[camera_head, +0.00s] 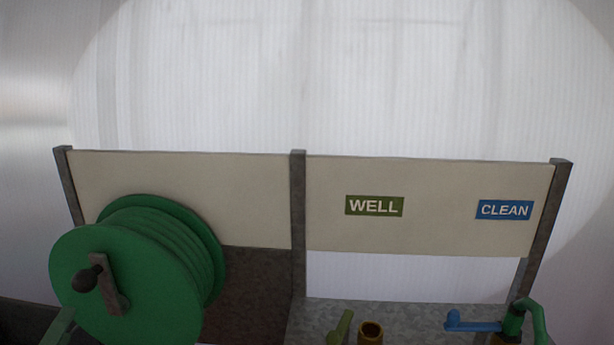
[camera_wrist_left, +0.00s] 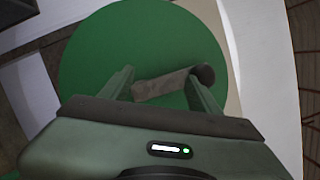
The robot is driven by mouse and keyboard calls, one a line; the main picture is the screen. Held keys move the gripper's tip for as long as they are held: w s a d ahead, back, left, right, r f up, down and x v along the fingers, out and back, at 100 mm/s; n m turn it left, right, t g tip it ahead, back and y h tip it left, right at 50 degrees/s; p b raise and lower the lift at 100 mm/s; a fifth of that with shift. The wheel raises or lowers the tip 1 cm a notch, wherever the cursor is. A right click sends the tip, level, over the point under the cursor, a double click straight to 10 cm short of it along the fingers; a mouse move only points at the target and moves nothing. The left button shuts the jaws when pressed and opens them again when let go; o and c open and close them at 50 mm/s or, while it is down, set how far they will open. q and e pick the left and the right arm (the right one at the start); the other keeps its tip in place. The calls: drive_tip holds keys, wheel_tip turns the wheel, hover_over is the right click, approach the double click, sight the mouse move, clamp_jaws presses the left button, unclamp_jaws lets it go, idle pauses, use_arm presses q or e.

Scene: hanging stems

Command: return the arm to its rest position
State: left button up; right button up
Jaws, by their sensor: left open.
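My left gripper (camera_wrist_left: 161,80) is open in the left wrist view, its two green fingers spread with nothing held. A small part of my left arm or gripper shows at the lower left edge of the head view. A green hose reel (camera_head: 130,275) stands right by it and fills the middle of the left wrist view (camera_wrist_left: 130,45). The reel's crank (camera_head: 108,285) with a dark knob (camera_head: 86,279) faces me. In the left wrist view the crank (camera_wrist_left: 160,86) lies across the gap between the fingers. I cannot tell how far beyond them it is. My right gripper is not in view.
A cream board on grey posts carries a green WELL sign (camera_head: 374,206) and a blue CLEAN sign (camera_head: 504,210). Below are an olive lever (camera_head: 341,328), a brass fitting (camera_head: 370,333), a blue lever (camera_head: 473,323) and a green spout (camera_head: 535,318). A pale wall stands behind.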

use_arm(q)
drive_tip(key=s+d+f+n+g+y, duration=0.1)
drive_tip(key=s+d+f+n+g, duration=0.4)
drive_tip(key=f+n, duration=0.35)
drive_tip(key=s+d+f+n+g, duration=0.45)
drive_tip(key=f+n, duration=0.25)
drive_tip(key=f, duration=0.3)
drive_tip(key=s+d+f+n+g+h, duration=0.2)
drive_tip(key=s+d+g+h, duration=0.1)
drive_tip(key=s+d, duration=0.4)
drive_tip(key=s+d+f+n+g+h, duration=0.25)
drive_tip(key=s+d, duration=0.25)
drive_tip(key=d, duration=0.4)
wheel_tip(320, 180, down, 27)
drive_tip(key=s+a+m+g, duration=0.1)
drive_tip(key=s, duration=0.1)
drive_tip(key=s+a+f+g, duration=0.1)
drive_tip(key=s+a+f, duration=0.2)
drive_tip(key=s+f, duration=1.2)
drive_tip(key=shift+s+f+g+y, duration=0.3)
drive_tip(key=shift+s+f+y, duration=0.15)
drive_tip(key=shift+s, duration=0.35)
